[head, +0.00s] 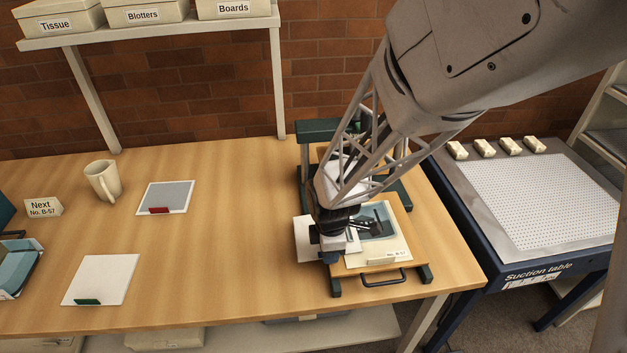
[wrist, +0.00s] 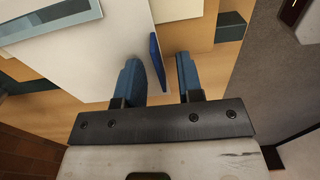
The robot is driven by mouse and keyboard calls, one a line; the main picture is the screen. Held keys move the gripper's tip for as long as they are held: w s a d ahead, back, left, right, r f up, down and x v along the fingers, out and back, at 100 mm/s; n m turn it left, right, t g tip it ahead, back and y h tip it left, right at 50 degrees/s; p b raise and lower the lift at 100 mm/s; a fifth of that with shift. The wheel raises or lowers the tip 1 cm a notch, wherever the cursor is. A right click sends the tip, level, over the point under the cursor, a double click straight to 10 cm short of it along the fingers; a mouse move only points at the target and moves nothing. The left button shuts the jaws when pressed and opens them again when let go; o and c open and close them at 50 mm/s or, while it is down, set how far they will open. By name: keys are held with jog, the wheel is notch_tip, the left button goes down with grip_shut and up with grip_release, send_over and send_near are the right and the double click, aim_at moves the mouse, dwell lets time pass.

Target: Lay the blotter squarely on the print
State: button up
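The print (head: 403,244) lies on a wooden board at the right of the table, its picture partly hidden by my arm. A white sheet, seemingly the blotter (head: 305,246), shows left of my gripper and reaches toward the print; my gripper hides its middle. In the wrist view the sheet (wrist: 95,45) is large and plain, with an upright blue tab (wrist: 157,62) at its edge. My gripper (head: 331,257) is low over this sheet. In the wrist view its blue fingers (wrist: 156,72) are apart, on either side of the tab, with gaps showing.
The wooden board (head: 415,268) has a dark handle in front and a green frame (head: 318,130) behind. A white sheet with a green tab (head: 102,275), a grey sheet with a red tab (head: 167,194) and a mug (head: 103,181) stand left. The table's middle is clear.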

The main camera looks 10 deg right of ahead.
aim_at(402, 240)
jog(key=shift+c, duration=0.5)
grip_shut()
jog(key=shift+d, duration=0.2)
jog(key=shift+w+d+f, duration=0.1)
jog(key=shift+w+d, duration=0.05)
jog(key=shift+d, duration=1.25)
jog(key=shift+w+d, duration=0.1)
jog(key=shift+d, duration=1.3)
jog(key=shift+w+d, duration=0.3)
jog(key=shift+d, duration=2)
jog(key=shift+w+d, duration=0.25)
jog(key=shift+d, duration=2)
jog(key=shift+w+d, duration=0.3)
jog(key=shift+d, duration=2)
jog(key=shift+o, duration=0.4)
grip_release()
